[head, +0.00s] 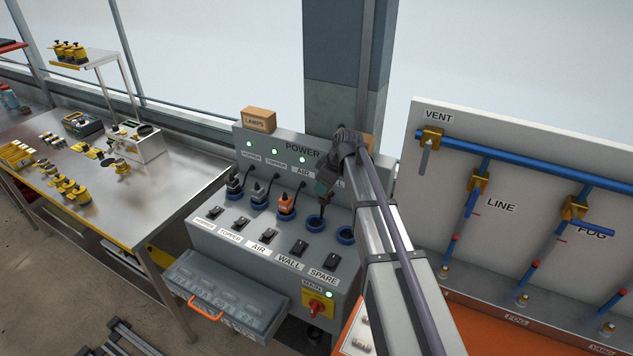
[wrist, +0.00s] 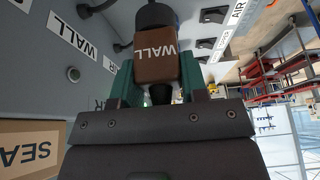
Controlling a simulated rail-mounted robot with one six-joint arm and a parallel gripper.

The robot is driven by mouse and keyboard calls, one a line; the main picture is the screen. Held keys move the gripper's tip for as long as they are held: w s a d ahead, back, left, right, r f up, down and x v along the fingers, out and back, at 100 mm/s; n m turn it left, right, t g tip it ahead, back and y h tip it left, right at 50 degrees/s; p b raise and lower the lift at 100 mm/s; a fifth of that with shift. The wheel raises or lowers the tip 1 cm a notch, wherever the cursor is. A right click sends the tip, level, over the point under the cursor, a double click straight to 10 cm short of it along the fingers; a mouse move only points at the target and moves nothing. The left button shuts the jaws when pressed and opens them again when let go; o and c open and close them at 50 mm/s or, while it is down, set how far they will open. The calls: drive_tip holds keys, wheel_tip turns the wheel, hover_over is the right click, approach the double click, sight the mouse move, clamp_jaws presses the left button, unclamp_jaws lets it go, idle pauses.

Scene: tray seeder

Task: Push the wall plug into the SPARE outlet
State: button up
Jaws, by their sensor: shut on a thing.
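My gripper (head: 322,188) is at the right part of the power panel, above the blue-ringed WALL outlet (head: 316,224) and SPARE outlet (head: 346,236). In the wrist view its green fingers (wrist: 153,88) are shut on the brown wall plug (wrist: 157,58), marked WALL, which reads upside down there. A black cord shows by the plug at the top edge. The plug is mostly hidden by my gripper in the head view. The SPARE outlet looks empty; neither view shows the plug seated in it.
Other plugs sit in the left outlets, including an orange one (head: 286,204) at AIR. Rocker switches (head: 299,247) line the front slope. An open grey drawer (head: 225,300) is below. A LAMPS box (head: 259,119) stands on top. The valve board (head: 500,170) is close at right.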

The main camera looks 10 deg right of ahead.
drive_tip(key=s+d, duration=0.5)
drive_tip(key=d, duration=0.1)
drive_tip(key=shift+s+d, duration=0.2)
drive_tip(key=shift+d, duration=0.05)
wheel_tip(320, 180, down, 11)
drive_tip(key=b, duration=1.1)
drive_tip(key=shift+f+b, duration=0.65)
idle(1.0)
drive_tip(key=o, duration=1.1)
